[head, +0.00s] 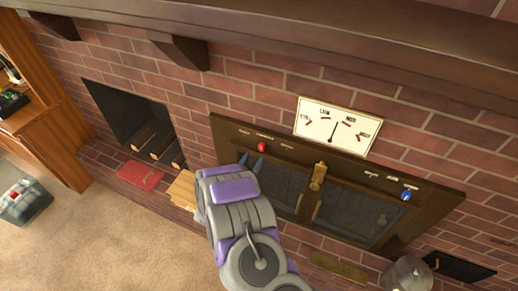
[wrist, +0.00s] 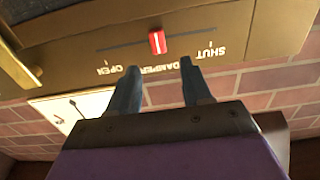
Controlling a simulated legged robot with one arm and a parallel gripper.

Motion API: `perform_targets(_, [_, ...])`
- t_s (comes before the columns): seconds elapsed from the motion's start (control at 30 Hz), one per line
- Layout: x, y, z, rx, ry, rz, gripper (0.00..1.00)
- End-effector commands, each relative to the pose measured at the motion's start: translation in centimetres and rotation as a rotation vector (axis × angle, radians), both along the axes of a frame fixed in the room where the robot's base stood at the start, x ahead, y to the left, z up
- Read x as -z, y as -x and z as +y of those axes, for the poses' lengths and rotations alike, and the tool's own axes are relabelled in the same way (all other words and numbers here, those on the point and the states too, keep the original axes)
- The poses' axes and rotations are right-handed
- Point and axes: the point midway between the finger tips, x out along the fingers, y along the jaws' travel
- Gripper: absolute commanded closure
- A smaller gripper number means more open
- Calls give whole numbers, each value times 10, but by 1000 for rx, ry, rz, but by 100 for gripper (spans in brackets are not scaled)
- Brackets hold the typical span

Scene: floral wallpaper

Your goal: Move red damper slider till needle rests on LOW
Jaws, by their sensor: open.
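The red damper slider (head: 262,147) sits on the dark fireplace frame, at the left of its top strip. In the wrist view, turned upside down, the red slider (wrist: 157,41) is near the middle of its slot, between the OPEN and SHUT marks. My gripper (head: 250,161) is open and empty just below the slider. In the wrist view its fingertips (wrist: 160,66) stand apart, with the slider a little beyond them and roughly between them. The white gauge (head: 349,133) is on the brick above; its needle (head: 334,131) points between LOW and MED.
A blue knob (head: 405,196) is at the frame's right end. A brass latch (head: 318,177) stands between the glass doors. The wooden mantel (head: 290,42) overhangs above. A metal pot (head: 408,273) is at lower right, and a red book (head: 140,175) lies at left.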

Motion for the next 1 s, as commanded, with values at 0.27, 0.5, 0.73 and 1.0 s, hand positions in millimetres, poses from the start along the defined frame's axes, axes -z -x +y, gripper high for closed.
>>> perform_targets(0.27, [0,-45,-17,1,3,-1,51])
perform_targets(0.5, [1,-62,-22,0,3,1,51])
perform_targets(0.73, [1,-63,-23,-1,4,1,51])
perform_targets(1.0, [0,-63,-22,-1,3,1,70])
